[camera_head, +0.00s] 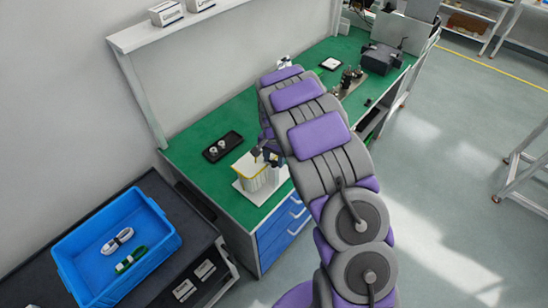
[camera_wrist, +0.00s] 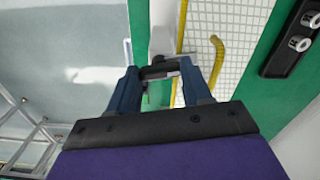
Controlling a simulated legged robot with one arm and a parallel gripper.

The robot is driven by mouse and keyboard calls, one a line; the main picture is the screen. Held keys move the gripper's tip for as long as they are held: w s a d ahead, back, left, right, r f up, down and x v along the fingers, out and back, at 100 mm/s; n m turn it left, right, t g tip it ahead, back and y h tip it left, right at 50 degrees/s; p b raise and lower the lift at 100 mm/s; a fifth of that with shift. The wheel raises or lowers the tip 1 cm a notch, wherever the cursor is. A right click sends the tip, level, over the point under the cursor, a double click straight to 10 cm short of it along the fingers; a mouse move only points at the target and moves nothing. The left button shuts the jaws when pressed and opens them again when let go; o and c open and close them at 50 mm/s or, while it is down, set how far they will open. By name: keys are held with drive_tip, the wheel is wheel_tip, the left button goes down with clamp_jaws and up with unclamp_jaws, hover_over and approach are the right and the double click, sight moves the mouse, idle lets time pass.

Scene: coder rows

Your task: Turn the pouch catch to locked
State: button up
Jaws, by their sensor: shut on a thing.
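A white block-like unit with a yellow edge (camera_head: 252,178) stands on a white base at the near end of the green bench. In the wrist view its white gridded face (camera_wrist: 235,22) and a yellow strip (camera_wrist: 216,62) show. My gripper (camera_head: 268,152) is at the top of this unit. In the wrist view my gripper (camera_wrist: 163,72) has its blue fingers on either side of a small grey and dark piece (camera_wrist: 160,71), which looks like the catch, and is shut on it. The fingers hide part of it, and I cannot tell which way it is turned.
A black tray (camera_head: 222,147) with small round parts lies on the green bench (camera_head: 190,145), beyond the unit. A blue bin (camera_head: 75,258) with cable coils stands on the dark table at left. A dark device (camera_head: 380,58) is at the bench's far end.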

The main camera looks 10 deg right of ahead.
sight(274, 160)
drive_tip(key=shift+w+r+m, duration=0.1)
drive_tip(key=shift+w+m, duration=0.05)
drive_tip(key=shift+m, duration=0.95)
drive_tip(key=o, duration=1.1)
drive_tip(key=shift+c, duration=0.2)
wheel_tip(274, 160, up, 17)
drive_tip(key=shift+p, duration=0.3)
